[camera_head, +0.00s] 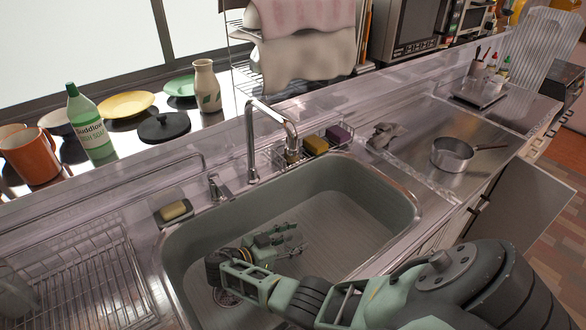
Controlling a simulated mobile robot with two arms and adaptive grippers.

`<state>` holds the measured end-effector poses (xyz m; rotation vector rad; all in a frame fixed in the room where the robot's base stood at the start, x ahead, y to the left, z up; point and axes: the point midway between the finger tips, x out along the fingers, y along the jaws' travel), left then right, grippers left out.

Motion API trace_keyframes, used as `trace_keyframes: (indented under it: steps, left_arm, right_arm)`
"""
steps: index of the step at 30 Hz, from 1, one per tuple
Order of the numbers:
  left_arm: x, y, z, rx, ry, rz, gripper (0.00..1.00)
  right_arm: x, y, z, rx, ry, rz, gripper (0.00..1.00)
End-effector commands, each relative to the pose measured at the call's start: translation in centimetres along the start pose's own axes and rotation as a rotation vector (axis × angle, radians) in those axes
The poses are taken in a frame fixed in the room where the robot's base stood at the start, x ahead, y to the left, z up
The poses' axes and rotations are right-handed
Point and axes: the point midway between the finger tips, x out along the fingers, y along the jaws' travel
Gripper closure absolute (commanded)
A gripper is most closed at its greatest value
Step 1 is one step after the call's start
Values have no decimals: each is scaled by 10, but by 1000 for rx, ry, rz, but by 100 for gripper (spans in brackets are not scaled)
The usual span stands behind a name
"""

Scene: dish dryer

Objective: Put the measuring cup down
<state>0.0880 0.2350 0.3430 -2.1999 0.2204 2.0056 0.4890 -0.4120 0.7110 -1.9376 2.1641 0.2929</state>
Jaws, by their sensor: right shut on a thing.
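My right gripper (272,243) is low over the sink basin (345,215), its arm coming in from the lower right. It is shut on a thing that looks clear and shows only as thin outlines. I take it for the measuring cup (292,244), but its shape and tilt are hard to make out. I cannot tell whether it touches the basin floor. My left gripper is not in view.
A dish rack (75,290) stands left of the sink, with a clear vessel (14,292) at the left edge. The faucet (250,145) rises behind the basin. A saucepan (453,154) sits on the right counter. The basin's right part is free.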

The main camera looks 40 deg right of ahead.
Motion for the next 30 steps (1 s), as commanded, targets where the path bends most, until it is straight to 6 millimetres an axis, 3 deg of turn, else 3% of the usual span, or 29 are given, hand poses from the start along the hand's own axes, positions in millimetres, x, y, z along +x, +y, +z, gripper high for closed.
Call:
trace_keyframes:
  steps: [6, 17, 18, 24, 30]
  left_arm:
    - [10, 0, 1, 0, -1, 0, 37]
    - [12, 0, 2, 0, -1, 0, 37]
    - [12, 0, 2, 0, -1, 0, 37]
    - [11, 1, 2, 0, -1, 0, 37]
    - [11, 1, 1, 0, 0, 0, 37]
  right_arm:
    - [6, 0, 23, -1, -1, -1, 83]
    - [8, 0, 26, -1, -1, -1, 83]
    - [8, 0, 25, -1, -1, -1, 55]
    - [8, 0, 25, -1, -1, 0, 37]
    - [8, 0, 24, -1, -1, 0, 37]
